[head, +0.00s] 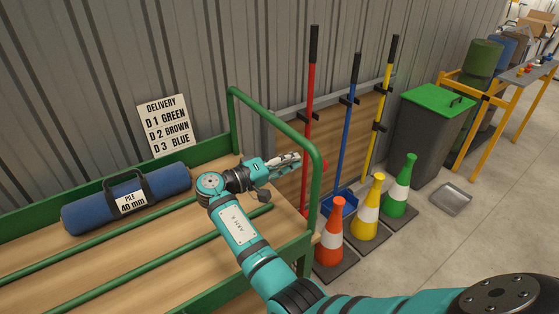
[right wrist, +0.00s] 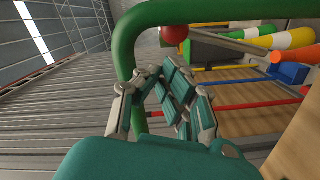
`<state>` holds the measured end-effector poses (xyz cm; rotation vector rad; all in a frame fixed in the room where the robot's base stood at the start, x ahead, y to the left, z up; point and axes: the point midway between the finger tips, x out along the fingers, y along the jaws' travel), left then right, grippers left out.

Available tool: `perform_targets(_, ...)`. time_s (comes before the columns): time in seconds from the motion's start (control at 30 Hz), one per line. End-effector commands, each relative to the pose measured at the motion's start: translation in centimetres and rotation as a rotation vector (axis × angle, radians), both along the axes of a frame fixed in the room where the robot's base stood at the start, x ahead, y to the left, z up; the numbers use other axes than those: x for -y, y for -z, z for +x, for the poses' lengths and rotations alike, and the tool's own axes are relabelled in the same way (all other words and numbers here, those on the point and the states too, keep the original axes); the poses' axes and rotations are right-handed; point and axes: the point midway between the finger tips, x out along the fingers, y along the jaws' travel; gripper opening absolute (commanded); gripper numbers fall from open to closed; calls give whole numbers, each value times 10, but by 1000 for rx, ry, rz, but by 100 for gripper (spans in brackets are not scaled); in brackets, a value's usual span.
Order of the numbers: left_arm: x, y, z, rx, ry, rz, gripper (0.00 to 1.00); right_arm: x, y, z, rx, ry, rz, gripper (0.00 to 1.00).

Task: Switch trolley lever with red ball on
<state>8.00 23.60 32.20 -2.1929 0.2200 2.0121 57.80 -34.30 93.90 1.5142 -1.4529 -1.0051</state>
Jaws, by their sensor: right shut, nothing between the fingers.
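The green-framed trolley (head: 318,170) has a wooden deck and a tall looped end rail. The red ball (right wrist: 174,33) of the lever shows in the right wrist view, close by the green rail, with a grey rod (right wrist: 222,42) running right from it. In the head view, only a small bit of red shows beside the rail. My right gripper (head: 287,161) is shut and empty, above the deck on the inner side of the end rail. In the right wrist view its fingers (right wrist: 166,78) are apart from the ball. The lever's base is hidden. My left gripper is not in view.
A blue turf roll (head: 90,209) lies on the deck. Beyond the end rail stand orange (head: 330,245), yellow (head: 367,222) and green (head: 398,198) cones and long-handled tools. A grey bin (head: 425,140) stands farther right. Open floor lies at right.

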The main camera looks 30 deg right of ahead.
Motion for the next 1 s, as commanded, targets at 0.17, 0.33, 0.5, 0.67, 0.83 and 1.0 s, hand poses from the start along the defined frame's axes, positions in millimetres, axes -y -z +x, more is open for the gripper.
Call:
perform_targets(0.17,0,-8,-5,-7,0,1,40,29,-1,1,-2,-1,-1,0)
perform_targets(0.33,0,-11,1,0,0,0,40,42,1,1,-2,-1,1,0)
perform_targets(0.5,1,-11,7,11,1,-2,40,45,2,1,-2,-3,1,0)
perform_targets(0.67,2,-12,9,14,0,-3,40,45,2,1,-2,-2,0,0)
perform_targets(0.83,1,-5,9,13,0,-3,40,45,4,-7,47,-1,4,0)
perform_targets(1.0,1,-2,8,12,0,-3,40,46,3,-16,109,-1,8,0)
